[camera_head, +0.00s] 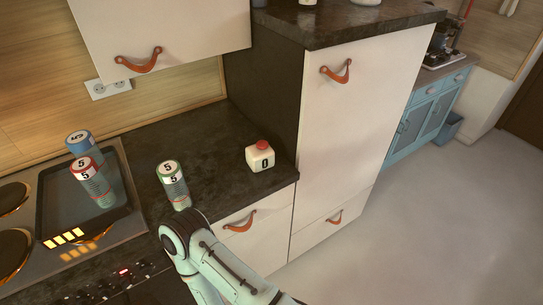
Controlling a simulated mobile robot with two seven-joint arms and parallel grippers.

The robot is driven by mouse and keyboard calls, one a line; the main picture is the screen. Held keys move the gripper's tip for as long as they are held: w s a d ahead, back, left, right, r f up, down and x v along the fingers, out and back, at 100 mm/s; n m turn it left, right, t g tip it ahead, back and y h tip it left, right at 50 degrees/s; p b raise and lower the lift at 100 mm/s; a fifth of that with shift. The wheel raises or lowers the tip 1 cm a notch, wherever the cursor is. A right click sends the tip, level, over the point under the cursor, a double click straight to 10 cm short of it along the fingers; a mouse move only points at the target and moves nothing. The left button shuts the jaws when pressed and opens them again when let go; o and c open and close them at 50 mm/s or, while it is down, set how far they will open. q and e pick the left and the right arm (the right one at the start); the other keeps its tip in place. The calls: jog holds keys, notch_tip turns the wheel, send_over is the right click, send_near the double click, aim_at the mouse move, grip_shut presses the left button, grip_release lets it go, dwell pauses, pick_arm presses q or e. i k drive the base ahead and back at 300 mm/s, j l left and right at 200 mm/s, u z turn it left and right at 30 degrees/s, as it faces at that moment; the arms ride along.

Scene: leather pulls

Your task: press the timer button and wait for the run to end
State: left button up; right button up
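The timer (260,158) is a small cream block with a red button (262,144) on top and a dark "0" on its front. It stands upright on the dark counter, left of the tall cabinet. The button is uncovered and nothing of mine touches it. One of my pale green arms (222,268) comes up from the bottom edge, with its dark round joint in front of the counter edge. I cannot tell which arm it is. No fingertips show, so neither gripper is in view.
A red can (92,183) and a blue can (79,143) stand at a dark tray (120,208) with lit yellow bars on the hob.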

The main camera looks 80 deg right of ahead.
aim_at(261, 145)
jog(key=z, duration=2.5)
jog(key=i+l, duration=0.15)
jog(key=l, duration=0.25)
jog(key=i+l, duration=0.15)
jog(key=l, duration=0.25)
jog(key=i+l, duration=0.2)
jog(key=l, duration=0.2)
jog(key=u, duration=1.15)
